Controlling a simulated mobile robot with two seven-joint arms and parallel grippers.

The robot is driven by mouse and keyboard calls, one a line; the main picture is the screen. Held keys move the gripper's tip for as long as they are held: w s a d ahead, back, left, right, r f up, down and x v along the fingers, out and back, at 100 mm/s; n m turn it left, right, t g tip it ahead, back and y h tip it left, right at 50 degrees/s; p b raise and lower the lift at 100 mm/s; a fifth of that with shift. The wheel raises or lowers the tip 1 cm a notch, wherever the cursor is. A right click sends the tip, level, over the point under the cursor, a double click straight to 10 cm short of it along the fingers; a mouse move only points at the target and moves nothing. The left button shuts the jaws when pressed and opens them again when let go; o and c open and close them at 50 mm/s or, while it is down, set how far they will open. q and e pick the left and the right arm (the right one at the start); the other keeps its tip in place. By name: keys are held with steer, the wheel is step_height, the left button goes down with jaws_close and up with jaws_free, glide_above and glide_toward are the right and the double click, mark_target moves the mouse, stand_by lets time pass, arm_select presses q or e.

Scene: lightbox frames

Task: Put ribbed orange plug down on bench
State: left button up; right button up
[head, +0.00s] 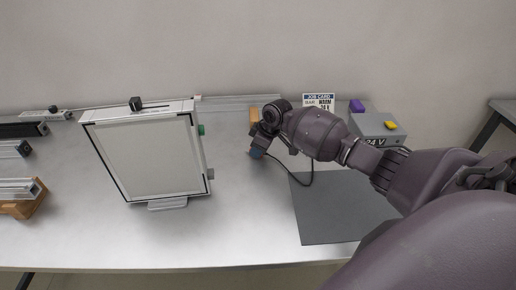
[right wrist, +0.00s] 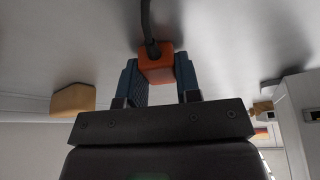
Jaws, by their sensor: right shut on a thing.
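The orange plug (right wrist: 156,66) shows in the right wrist view between the two blue fingers of my right gripper (right wrist: 158,78), which is shut on it. A dark cable (right wrist: 148,25) leaves the plug's outer end. In the head view my right gripper (head: 258,153) is over the bench (head: 240,215), right of the lightbox frame, and hides the plug. The gap between plug and bench cannot be told. The cable (head: 304,184) also shows hanging in a loop beside the gripper. My left gripper is not in view.
The lightbox frame (head: 145,155) stands left of the gripper. A dark grey mat (head: 340,208) lies to the right, with a grey 24 V box (head: 376,127) behind it. A wooden block (head: 255,114) stands behind the gripper. Bare bench lies in front.

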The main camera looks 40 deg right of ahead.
steer(key=shift+s+f, duration=0.1)
steer(key=shift+f, duration=0.25)
